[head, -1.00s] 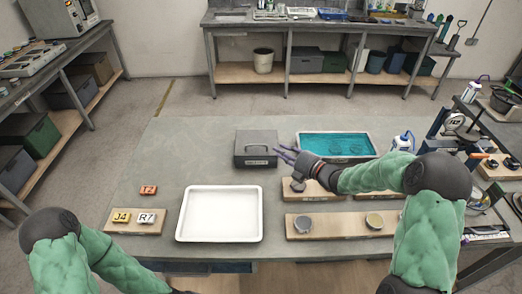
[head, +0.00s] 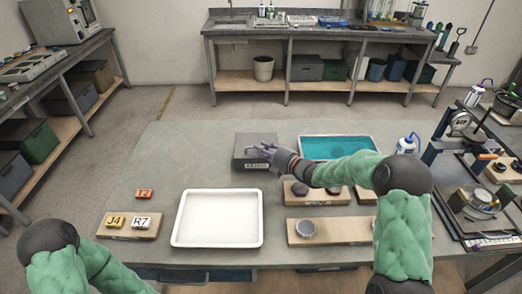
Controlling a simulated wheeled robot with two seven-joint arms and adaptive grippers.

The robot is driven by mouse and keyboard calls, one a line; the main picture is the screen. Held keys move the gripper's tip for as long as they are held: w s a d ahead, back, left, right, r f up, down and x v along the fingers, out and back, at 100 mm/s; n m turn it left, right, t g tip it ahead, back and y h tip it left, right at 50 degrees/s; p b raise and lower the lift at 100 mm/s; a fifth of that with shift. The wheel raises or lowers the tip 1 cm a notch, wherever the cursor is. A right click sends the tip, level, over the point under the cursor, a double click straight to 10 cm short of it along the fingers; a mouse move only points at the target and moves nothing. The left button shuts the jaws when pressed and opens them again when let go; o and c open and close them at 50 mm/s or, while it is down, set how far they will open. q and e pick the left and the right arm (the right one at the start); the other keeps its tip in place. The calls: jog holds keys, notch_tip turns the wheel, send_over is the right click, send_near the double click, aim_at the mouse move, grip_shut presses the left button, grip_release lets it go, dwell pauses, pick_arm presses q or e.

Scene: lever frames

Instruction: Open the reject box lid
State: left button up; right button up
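The reject box (head: 244,150) is a dark grey box with a labelled front and a handle on top. It stands on the table just left of the blue tray, and its lid looks shut. My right gripper (head: 262,149) reaches in from the right, with its fingers over the right part of the box lid near the handle. The fingers look apart; whether they touch the handle I cannot tell. The gripper hides the box's right side. My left arm (head: 70,260) is at the lower left, and its gripper is out of the picture.
A white tray (head: 218,243) lies in front of the box. A blue-lined tray (head: 318,146) stands to its right. Wooden boards with round parts (head: 306,228) lie at the right, partly under my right arm. A board with tags (head: 104,231) is at the left. The table left of the box is clear.

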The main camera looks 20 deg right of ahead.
jog(key=shift+w+a, duration=0.3)
jog(key=shift+w, duration=0.25)
grip_shut()
